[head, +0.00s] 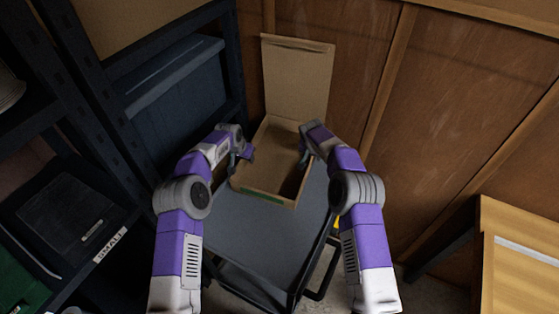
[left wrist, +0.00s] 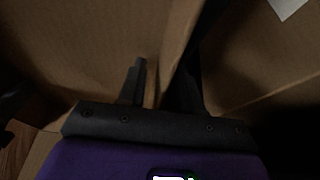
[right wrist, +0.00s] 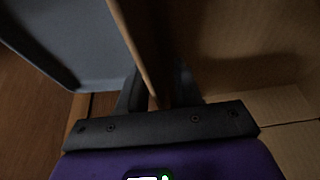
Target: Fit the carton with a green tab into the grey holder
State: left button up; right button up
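The brown carton (head: 268,183) stands open over a dark grey cart top (head: 265,235), its lid flap raised at the back. A green tab (head: 256,195) is on its front edge. I cannot tell whether it rests on the cart. My left gripper (head: 243,160) is at its left wall; the left wrist view shows the fingers (left wrist: 152,88) closed on either side of the cardboard. My right gripper (head: 304,156) is at its right wall, with the wall edge between the fingers (right wrist: 158,90). No separate grey holder can be made out.
A dark shelf rack (head: 100,110) with a blue-grey bin (head: 175,92) stands close on the left. A wooden wall (head: 455,110) is behind and right. The front of the cart top is bare.

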pick_arm(q)
grip_shut()
pick_arm(e)
grip_shut()
pick_arm(q)
jog(key=shift+r, duration=0.15)
pick_arm(e)
jog(key=shift+r, duration=0.15)
